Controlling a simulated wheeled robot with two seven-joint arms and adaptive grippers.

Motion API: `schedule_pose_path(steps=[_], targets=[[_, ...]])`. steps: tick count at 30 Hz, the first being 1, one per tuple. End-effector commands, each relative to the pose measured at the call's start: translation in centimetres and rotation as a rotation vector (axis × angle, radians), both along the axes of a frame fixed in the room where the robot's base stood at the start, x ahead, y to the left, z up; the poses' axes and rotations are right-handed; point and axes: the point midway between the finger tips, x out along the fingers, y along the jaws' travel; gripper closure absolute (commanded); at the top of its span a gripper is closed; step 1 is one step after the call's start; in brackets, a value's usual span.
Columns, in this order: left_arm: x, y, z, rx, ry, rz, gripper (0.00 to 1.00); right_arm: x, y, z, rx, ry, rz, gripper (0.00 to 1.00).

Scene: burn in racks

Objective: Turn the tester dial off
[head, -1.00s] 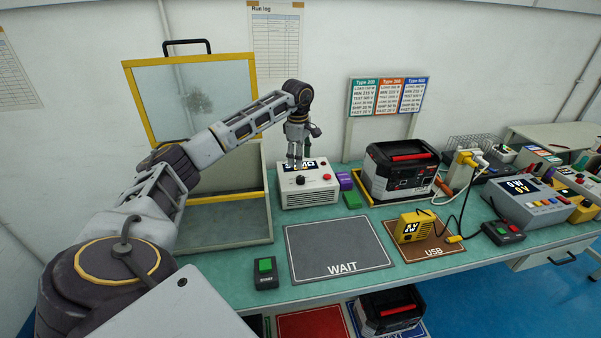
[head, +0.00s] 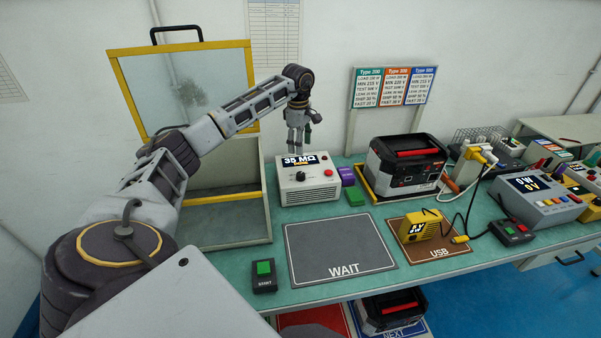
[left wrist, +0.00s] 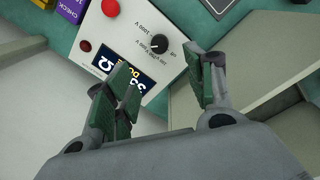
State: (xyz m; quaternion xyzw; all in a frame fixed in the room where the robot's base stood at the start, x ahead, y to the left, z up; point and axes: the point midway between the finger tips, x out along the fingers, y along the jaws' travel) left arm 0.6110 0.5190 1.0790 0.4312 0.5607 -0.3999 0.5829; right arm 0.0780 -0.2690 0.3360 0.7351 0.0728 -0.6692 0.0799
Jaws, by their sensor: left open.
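The tester (head: 308,188) is a white box with a lit display (head: 305,160) reading 35 MΩ, at the back of the bench. Its small black dial (head: 300,176) is on the front panel, left of a red button. My left gripper (head: 296,150) hangs above the tester's back edge, pointing down. It is open and empty in the left wrist view (left wrist: 165,92), apart from the dial. My right gripper is out of view.
A yellow-framed clear lid (head: 182,90) stands raised at left. Purple (head: 346,176) and green (head: 355,196) blocks sit right of the tester, before a black power unit (head: 405,170). A START button box (head: 264,276) is at the front. The WAIT mat (head: 338,248) is empty.

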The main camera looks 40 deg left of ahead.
Motion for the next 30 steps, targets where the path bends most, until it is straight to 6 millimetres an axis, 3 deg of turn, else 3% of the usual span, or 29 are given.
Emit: schedule_pose_path(steps=[11, 21, 30], targets=[[0.1, 0.0, -1.1, 0.000, 0.001, 0.000, 0.46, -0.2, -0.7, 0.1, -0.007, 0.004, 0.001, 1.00], [0.2, 0.0, -5.1, 0.000, 0.003, -0.001, 0.46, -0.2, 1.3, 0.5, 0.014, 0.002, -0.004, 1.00], [0.4, 0.1, -9.0, -0.001, 0.003, -0.001, 0.46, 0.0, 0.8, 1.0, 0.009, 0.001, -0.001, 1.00]])
